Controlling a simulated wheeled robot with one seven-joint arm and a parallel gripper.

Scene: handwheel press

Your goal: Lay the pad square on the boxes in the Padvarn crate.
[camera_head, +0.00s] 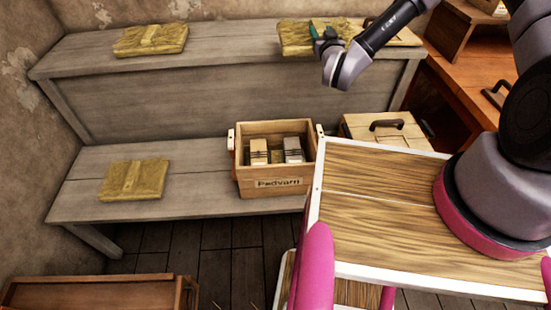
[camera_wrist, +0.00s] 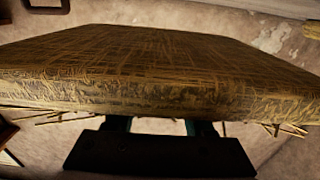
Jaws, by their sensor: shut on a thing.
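My gripper (camera_head: 321,33) is at the upper shelf, shut on a straw-yellow pad (camera_head: 293,40). In the wrist view the pad (camera_wrist: 160,75) fills the upper middle, with my gripper (camera_wrist: 162,126) at its near edge. Whether the pad touches the shelf or hangs just above it, I cannot tell. The open wooden Padvarn crate (camera_head: 246,186) stands on the lower bench, below and left of my gripper. Inside are pale boxes (camera_head: 259,151) with dark bands, another box (camera_head: 292,149) at the right, and a lower yellowish patch between them. No pad lies over them.
Similar pads lie on the upper shelf (camera_head: 150,40) and the lower bench (camera_head: 133,180), both at left. A lidded wooden box (camera_head: 386,128) with a dark handle stands right of the crate. The lower bench (camera_head: 205,184) is bare between its pad and the crate.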

